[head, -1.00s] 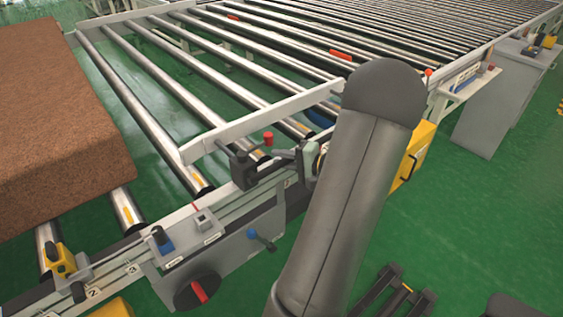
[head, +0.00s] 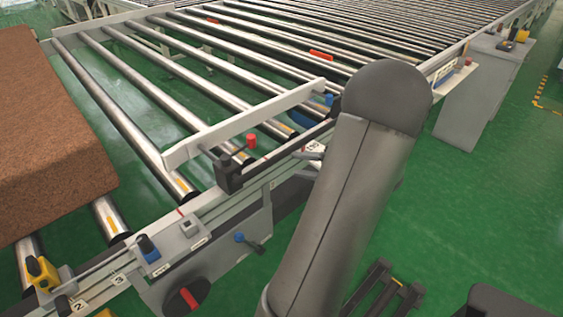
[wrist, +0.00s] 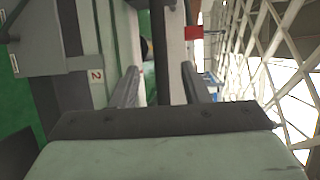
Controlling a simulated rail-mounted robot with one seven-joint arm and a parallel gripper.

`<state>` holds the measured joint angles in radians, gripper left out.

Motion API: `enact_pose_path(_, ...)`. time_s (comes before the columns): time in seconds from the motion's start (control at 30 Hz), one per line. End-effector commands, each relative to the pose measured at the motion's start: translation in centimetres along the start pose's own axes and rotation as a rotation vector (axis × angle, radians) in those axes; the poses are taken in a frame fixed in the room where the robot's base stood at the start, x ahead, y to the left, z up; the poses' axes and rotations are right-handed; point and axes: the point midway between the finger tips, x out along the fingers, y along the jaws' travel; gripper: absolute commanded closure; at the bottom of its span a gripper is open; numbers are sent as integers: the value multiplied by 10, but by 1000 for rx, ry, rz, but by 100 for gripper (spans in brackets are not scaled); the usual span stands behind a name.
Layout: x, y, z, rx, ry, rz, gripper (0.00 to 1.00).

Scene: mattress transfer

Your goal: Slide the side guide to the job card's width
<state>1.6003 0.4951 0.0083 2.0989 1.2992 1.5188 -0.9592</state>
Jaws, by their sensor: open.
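The side guide (head: 245,123) is a long pale rail lying across the rollers. Its near end joins a black carriage block (head: 229,173) on the front rail, with a red knob (head: 251,141) above it. A red part also shows in the wrist view (wrist: 194,33). My gripper (wrist: 160,68) is open, with a pale bar and a dark bar beyond and between its fingers; I cannot tell whether it touches them. In the head view my arm mostly hides it, right of the carriage. I cannot pick out a job card.
A brown mattress block (head: 50,140) lies on the rollers at the left. The front rail carries a grey panel with a blue-knobbed lever (head: 239,237) and a red-handled dial (head: 187,298). A grey cabinet (head: 478,95) stands at the right.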

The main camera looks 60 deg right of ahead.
Motion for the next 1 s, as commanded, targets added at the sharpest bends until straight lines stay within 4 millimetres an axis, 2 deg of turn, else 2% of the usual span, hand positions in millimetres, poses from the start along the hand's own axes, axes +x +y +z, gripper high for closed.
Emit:
enact_pose_path(0.1, -28, 0, -1, -1, 4, 1, 59)
enact_pose_path(0.33, -58, 0, 0, 0, 2, 0, 59)
enact_pose_path(0.5, -65, 0, 0, 1, 0, 0, 59)
enact_pose_path(1.0, -65, 0, 0, 1, 0, 0, 59)
